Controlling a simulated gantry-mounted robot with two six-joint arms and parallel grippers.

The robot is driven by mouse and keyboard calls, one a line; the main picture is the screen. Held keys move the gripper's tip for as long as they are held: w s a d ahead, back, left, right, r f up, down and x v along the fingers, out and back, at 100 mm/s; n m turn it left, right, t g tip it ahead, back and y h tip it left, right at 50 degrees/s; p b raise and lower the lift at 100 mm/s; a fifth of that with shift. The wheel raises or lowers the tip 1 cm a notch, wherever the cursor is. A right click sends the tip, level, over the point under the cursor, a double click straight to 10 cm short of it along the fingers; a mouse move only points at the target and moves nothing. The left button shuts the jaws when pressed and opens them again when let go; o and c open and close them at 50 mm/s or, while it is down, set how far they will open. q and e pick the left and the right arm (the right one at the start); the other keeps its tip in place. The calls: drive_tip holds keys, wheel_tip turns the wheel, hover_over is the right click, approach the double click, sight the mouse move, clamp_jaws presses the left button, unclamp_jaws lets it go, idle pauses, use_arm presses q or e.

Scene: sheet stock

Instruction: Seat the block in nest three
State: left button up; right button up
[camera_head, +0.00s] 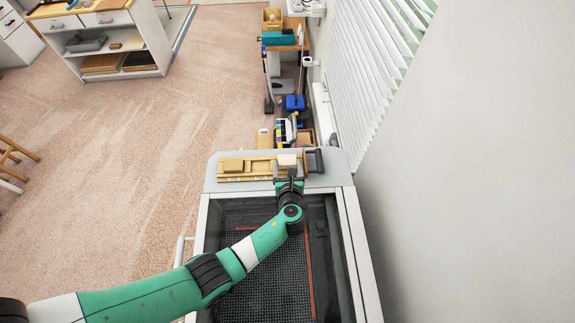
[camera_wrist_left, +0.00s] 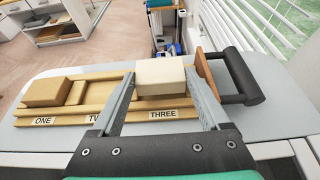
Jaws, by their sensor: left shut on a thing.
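The cream block (camera_wrist_left: 162,78) is between the two fingers of my left gripper (camera_wrist_left: 165,84), which is shut on it. The block shows pale at the far end of the machine in the head view (camera_head: 287,160), with my left gripper (camera_head: 289,172) at it. The wooden nest tray (camera_wrist_left: 62,119) carries the labels ONE, TW (partly hidden by a finger) and THREE (camera_wrist_left: 163,114). The block is over the THREE part, roughly level. Whether it touches the nest floor I cannot tell. My right gripper is not in view.
A tan block (camera_wrist_left: 47,92) sits at nest one. A black handle (camera_wrist_left: 240,78) and an upright brown piece (camera_wrist_left: 205,73) stand just right of the block. The tray lies on a grey lid (camera_head: 214,172). A wall with blinds (camera_head: 385,60) is close on the right.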

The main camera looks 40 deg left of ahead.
use_arm(q)
drive_tip(key=shift+f+b, duration=0.65)
drive_tip(key=shift+f, duration=0.15)
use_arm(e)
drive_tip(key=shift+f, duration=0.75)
use_arm(q)
drive_tip(key=o, duration=1.2)
drive_tip(key=shift+r, duration=0.1)
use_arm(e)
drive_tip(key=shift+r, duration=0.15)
